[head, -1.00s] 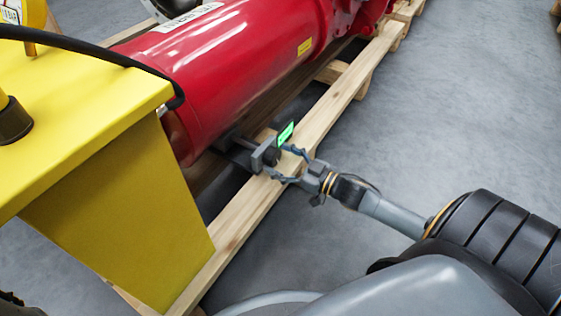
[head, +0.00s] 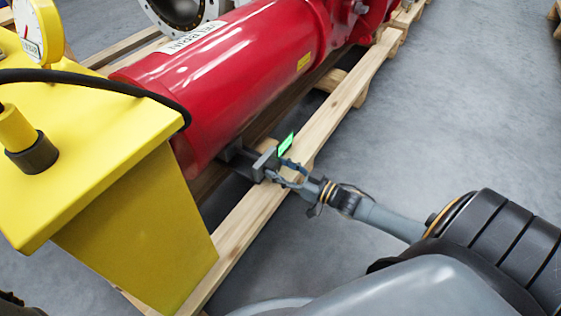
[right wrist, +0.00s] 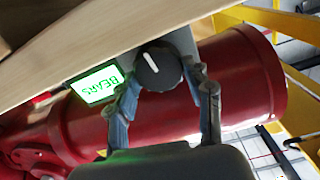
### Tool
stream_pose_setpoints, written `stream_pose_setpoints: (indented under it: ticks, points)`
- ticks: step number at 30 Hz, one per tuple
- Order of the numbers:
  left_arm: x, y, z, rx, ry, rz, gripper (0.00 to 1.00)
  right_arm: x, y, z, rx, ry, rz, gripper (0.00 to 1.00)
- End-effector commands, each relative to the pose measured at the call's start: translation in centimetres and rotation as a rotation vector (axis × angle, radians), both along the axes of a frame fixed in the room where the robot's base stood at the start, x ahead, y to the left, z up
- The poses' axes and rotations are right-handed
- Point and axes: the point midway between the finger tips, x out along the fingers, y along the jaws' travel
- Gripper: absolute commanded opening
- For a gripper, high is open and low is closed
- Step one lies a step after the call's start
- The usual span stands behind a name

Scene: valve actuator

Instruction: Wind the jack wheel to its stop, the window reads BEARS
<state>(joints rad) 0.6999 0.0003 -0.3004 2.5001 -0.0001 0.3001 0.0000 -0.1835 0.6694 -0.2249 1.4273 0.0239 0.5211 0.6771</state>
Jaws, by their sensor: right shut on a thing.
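The jack wheel (right wrist: 158,68) is a black round knob with a white mark, seen in the right wrist view. My right gripper (right wrist: 165,78) has a finger on each side of the wheel and is shut on it. In the head view the right gripper (head: 287,176) is at the grey jack (head: 262,163) under the red cylinder's near end; the wheel is mostly hidden there. The window (right wrist: 97,85) is lit green and reads BEARS, upside down in the wrist view. It also shows in the head view (head: 286,145), too small to read. My left gripper is not in view.
The red cylinder (head: 225,75) lies above a wooden pallet (head: 255,210). A yellow box (head: 130,240) with a gauge (head: 28,35) and a black hose (head: 100,77) stands at left. Grey floor (head: 450,100) to the right is clear.

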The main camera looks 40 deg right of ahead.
Motion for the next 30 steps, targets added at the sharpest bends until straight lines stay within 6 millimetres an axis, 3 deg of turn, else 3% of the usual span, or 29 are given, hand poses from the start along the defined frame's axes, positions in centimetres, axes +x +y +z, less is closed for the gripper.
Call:
stream_pose_setpoints:
  ticks: [3, 14, 15, 18, 30]
  points:
    - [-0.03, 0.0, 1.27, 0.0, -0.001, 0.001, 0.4, 0.01, -0.01, 0.28, 0.055, 0.022, 0.001, 0.2]
    - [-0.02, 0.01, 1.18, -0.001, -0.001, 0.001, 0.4, 0.01, 0.0, -0.02, 0.073, 0.028, 0.001, 0.2]
    - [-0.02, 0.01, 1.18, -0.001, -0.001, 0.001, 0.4, 0.01, 0.0, -0.02, 0.073, 0.028, 0.001, 0.57]
    - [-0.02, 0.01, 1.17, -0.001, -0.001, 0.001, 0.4, 0.01, 0.0, -0.02, 0.073, 0.028, 0.001, 0.74]
    - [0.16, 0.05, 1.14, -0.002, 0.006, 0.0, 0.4, -0.56, -0.27, -0.12, 0.072, 0.031, 0.0, 0.74]
